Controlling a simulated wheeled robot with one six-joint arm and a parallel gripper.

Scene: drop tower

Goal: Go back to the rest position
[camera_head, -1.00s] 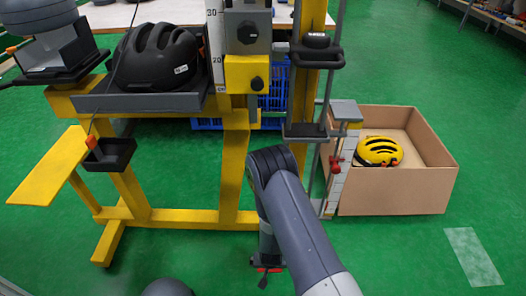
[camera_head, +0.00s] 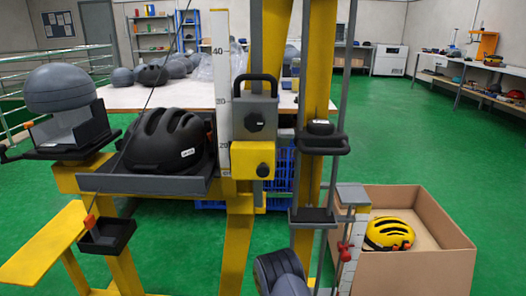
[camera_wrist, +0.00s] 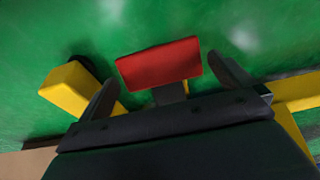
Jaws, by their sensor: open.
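My gripper (camera_wrist: 162,72) is open in the wrist view, its two dark fingers spread apart low over the green floor. A red block-like part (camera_wrist: 160,63) on a dark stem shows between and beyond the fingertips; I cannot tell whether they touch it. In the head view only part of my arm shows at the bottom, in front of the yellow drop tower (camera_head: 238,245), and my gripper is out of the picture. A black helmet (camera_head: 165,142) rests on the tower's grey tray (camera_head: 145,184).
A cardboard box (camera_head: 420,275) holding a yellow helmet (camera_head: 389,234) stands right of the tower. A grey headform (camera_head: 60,88) sits on a holder at the left. A yellow side plate (camera_head: 45,242) juts out left. Green floor is open at the right.

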